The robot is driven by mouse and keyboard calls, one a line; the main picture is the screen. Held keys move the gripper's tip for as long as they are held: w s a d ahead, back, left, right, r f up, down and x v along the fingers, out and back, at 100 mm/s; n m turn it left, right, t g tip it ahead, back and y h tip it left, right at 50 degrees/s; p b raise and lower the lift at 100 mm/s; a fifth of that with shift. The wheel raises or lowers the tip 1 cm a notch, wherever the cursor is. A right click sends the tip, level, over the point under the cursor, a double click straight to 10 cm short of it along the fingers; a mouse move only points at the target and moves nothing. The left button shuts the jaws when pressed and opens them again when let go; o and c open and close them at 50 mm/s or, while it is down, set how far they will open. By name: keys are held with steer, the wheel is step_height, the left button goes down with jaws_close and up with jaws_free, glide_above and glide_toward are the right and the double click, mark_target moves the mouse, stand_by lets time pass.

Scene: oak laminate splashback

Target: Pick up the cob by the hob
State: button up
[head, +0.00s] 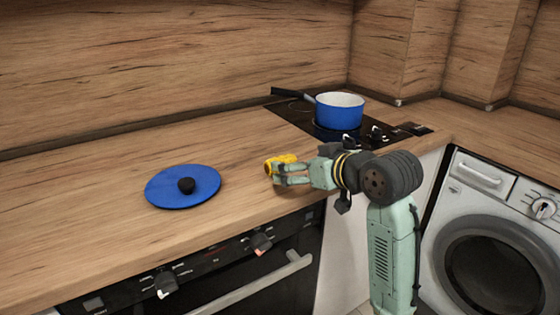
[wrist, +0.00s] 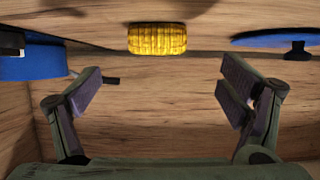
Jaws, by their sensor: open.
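The yellow corn cob (head: 280,161) lies on the wooden counter, to the left of the hob (head: 300,112). In the head view my gripper (head: 276,174) is right at it and partly covers it. In the wrist view the cob (wrist: 157,38) shows at the top middle, beyond and between the two spread fingers (wrist: 160,85). The space between the fingers is empty. The gripper is open, and I cannot tell whether a finger touches the cob.
A blue pot (head: 340,112) with a white inside stands on the hob. A blue lid (head: 183,187) with a black knob lies on the counter to the left. An oven (head: 230,270) is below the front edge, and a washing machine (head: 490,225) is at right.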

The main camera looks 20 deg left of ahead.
mark_target(282, 159)
steer(key=p+x, duration=0.2)
steer(key=x, duration=0.7)
steer(key=shift+w+f, duration=0.15)
steer(key=shift+w, duration=0.05)
steer(key=c, duration=1.3)
